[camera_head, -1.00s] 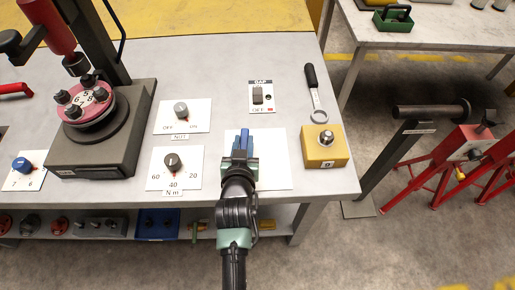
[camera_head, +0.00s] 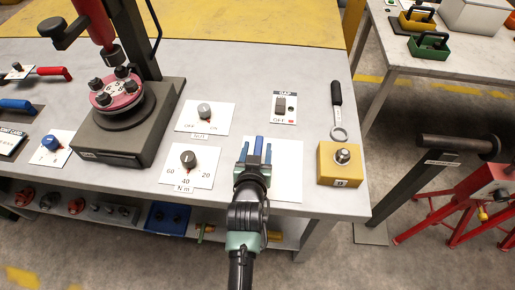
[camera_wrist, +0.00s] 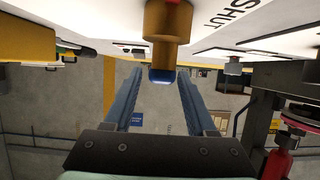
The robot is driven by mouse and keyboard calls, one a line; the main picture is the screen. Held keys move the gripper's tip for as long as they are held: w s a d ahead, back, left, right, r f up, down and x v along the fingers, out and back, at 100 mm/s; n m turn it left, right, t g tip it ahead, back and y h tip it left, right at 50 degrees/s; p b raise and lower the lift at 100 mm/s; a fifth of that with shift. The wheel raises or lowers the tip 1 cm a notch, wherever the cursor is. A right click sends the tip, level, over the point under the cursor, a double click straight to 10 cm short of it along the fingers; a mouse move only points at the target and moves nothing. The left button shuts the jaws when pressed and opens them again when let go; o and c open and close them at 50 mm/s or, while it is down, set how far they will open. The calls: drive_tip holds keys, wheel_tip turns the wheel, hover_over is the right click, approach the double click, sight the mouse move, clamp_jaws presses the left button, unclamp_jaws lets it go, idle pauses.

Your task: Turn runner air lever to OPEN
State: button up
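The runner air lever shows as a narrow blue bar (camera_head: 259,146) on a white plate (camera_head: 288,182) near the table's front edge. In the wrist view I see a brass hub (camera_wrist: 168,22) with a blue end (camera_wrist: 162,76), and the word SHUT on the plate beside it. My gripper (camera_head: 257,152) is over the plate, with its fingers on either side of the blue bar. In the wrist view the fingers (camera_wrist: 161,84) stand apart, with a gap on both sides of the blue end. The OPEN marking is not readable in these frames.
A yellow box with a knob (camera_head: 339,166) stands right of the plate, a wrench (camera_head: 337,108) behind it. The Nm dial (camera_head: 188,158) and OFF/ON dial (camera_head: 204,110) are to the left. The GAP switch (camera_head: 280,104) is behind. A dark press (camera_head: 130,130) stands further left.

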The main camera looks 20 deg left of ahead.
drive_tip(key=shift+s, duration=0.15)
drive_tip(key=v, duration=1.2)
drive_tip(key=shift+s+d+r, duration=0.2)
drive_tip(key=shift+s, duration=0.1)
